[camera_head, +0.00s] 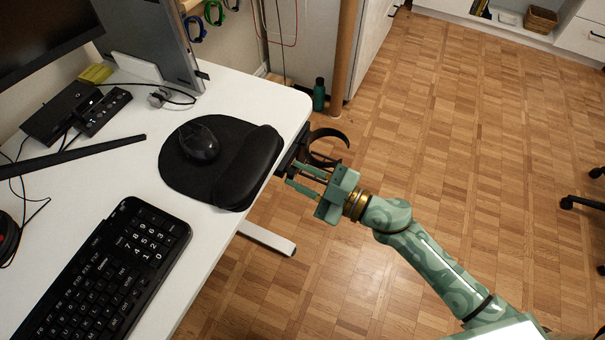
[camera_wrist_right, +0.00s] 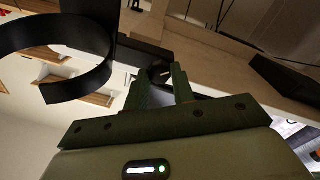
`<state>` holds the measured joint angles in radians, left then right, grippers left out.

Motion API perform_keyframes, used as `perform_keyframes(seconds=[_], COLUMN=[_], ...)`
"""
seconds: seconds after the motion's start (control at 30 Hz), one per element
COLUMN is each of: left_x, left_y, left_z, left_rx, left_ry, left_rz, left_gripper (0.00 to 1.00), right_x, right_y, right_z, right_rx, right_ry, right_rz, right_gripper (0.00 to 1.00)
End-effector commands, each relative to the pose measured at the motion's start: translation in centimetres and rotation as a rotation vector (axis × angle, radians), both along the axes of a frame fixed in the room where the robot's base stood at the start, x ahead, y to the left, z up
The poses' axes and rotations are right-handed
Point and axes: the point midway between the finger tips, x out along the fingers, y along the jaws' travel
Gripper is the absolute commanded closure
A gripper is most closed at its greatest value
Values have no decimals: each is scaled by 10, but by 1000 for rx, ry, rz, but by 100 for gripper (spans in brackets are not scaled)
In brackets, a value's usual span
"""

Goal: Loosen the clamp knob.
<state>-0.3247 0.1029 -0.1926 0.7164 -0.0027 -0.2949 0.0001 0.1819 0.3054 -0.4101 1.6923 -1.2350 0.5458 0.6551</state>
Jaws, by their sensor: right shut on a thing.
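A black clamp (camera_head: 291,153) with an open ring-shaped holder (camera_head: 343,134) sits on the right edge of the white desk. My right gripper (camera_head: 292,174) reaches in from the right, its green fingers at the clamp just off the desk edge. In the right wrist view a small black clamp knob (camera_wrist_right: 158,74) shows between the two fingertips (camera_wrist_right: 161,78), and the gripper is shut on it. The fingers and the clamp body partly hide the knob. The black ring (camera_wrist_right: 103,72) curves close beside the fingers. My left gripper is not in view.
The white desk (camera_head: 135,178) holds a mouse (camera_head: 199,142) on a black mouse pad (camera_head: 176,178), a keyboard (camera_head: 110,265) and cabled devices. A green bottle (camera_head: 319,94) stands on the floor by a wooden post (camera_head: 343,65). The wooden floor at right is mostly clear.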

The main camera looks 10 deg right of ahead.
Motion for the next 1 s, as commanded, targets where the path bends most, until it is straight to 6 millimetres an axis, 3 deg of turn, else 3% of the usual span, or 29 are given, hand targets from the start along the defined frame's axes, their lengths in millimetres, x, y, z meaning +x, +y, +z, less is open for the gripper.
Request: perform_keyframes(seconds=[0.4, 0.9, 0.93, 1.0], left_x=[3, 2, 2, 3], left_y=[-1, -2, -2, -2], left_z=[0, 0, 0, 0], left_rx=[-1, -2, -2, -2], left_ry=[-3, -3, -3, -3], left_rz=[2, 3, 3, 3], left_gripper=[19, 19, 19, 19], right_x=[0, 0, 0, 0], right_y=[-1, -1, -1, 0], right_z=[-1, -2, -2, -2], right_rx=[-108, -119, -119, -119], right_ry=[-144, -160, -160, -160], right_rz=[0, 0, 0, 0], right_gripper=[98, 98, 67, 53])
